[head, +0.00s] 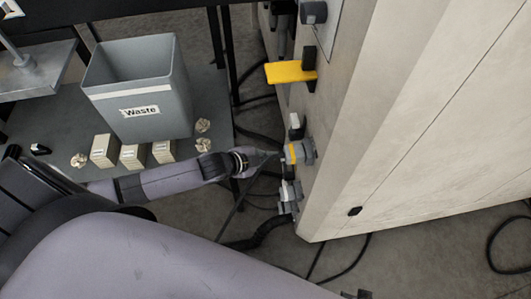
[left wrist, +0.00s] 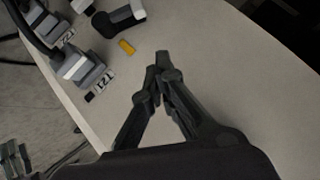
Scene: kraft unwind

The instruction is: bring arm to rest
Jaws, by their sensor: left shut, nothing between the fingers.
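My left arm comes in from the left in the head view and reaches to the side of a large beige cabinet (head: 400,130). Its gripper (head: 266,154) is close to a grey connector with a yellow band (head: 298,152); I cannot tell there whether they touch. In the left wrist view the gripper (left wrist: 164,62) is shut with nothing between its fingers, over the cabinet's pale face (left wrist: 235,95). My right gripper is not in view.
Grey connectors with number labels (left wrist: 80,68) and a small yellow piece (left wrist: 126,47) are on the cabinet. A yellow handle (head: 290,72) sticks out higher up. A grey Waste bin (head: 140,85), small boxes (head: 133,156) and crumpled paper stand on a dark table. Black cables (head: 345,265) hang and lie nearby.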

